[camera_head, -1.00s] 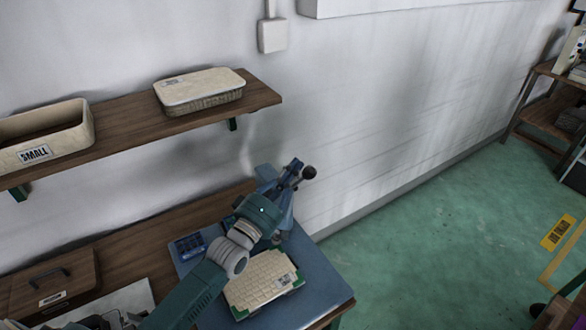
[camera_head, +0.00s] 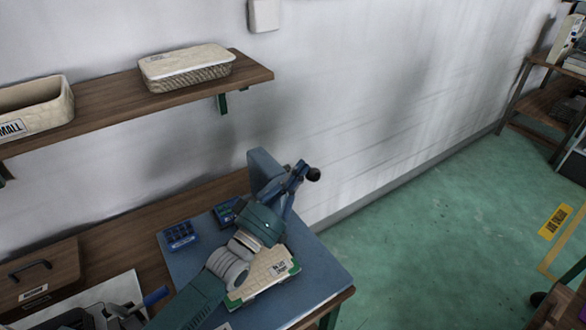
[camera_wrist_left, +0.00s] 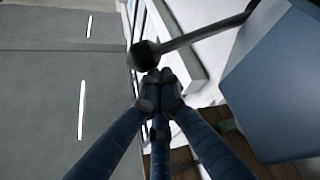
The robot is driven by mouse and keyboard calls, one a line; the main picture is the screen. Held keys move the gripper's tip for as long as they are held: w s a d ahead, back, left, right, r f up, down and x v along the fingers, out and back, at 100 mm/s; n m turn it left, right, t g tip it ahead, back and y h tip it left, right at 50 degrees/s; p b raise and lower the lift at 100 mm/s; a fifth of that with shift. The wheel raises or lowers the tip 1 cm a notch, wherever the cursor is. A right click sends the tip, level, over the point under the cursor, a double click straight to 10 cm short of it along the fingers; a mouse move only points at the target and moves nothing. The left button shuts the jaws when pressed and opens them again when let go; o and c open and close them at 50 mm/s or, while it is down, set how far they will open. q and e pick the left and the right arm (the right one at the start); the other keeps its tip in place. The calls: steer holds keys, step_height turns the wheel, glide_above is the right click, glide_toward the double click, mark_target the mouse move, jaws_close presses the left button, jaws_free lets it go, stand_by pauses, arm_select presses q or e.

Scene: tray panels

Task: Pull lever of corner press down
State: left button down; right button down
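The corner press (camera_head: 264,168) is a blue body at the back of the blue mat, against the wall. Its lever ends in a black ball knob (camera_head: 314,174), out to the right. In the left wrist view the black knob (camera_wrist_left: 145,54) sits just beyond my fingertips, and its grey rod (camera_wrist_left: 205,36) runs up to the right. My left gripper (camera_head: 298,172) is at the lever's end. In the wrist view its blue fingers (camera_wrist_left: 158,88) are together at the tips, close to the knob; whether they touch it is unclear. The arm partly hides the press. My right gripper does not show.
A pale tray panel with green corners (camera_head: 262,276) lies on the blue mat (camera_head: 322,270), under my left arm. A blue bin (camera_head: 180,235) stands left of it. A wall shelf (camera_head: 130,110) holds two baskets. Green floor at right is open.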

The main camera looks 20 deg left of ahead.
arm_select(q)
steer(key=shift+s+d+f+m+h+b, duration=0.3)
steer(key=shift+f+m+h+b, duration=0.45)
steer(key=shift+m+b, duration=0.3)
steer(key=shift+s+d+f+m+h+b, duration=0.15)
steer(key=shift+d+f+m+h+b, duration=0.3)
steer(key=shift+f+m+b, duration=0.5)
steer(key=shift+s+d+f+m+h+b, duration=0.25)
steer(key=shift+f+m+h+b, duration=0.45)
steer(key=shift+m+b, duration=0.45)
steer(key=s+a, duration=0.3)
steer(key=s, duration=0.3)
steer(key=s+a+f, duration=0.1)
steer(key=s+a, duration=0.2)
steer(key=s, duration=0.4)
steer(key=shift+s+a, duration=0.15)
steer(key=shift+a, duration=0.2)
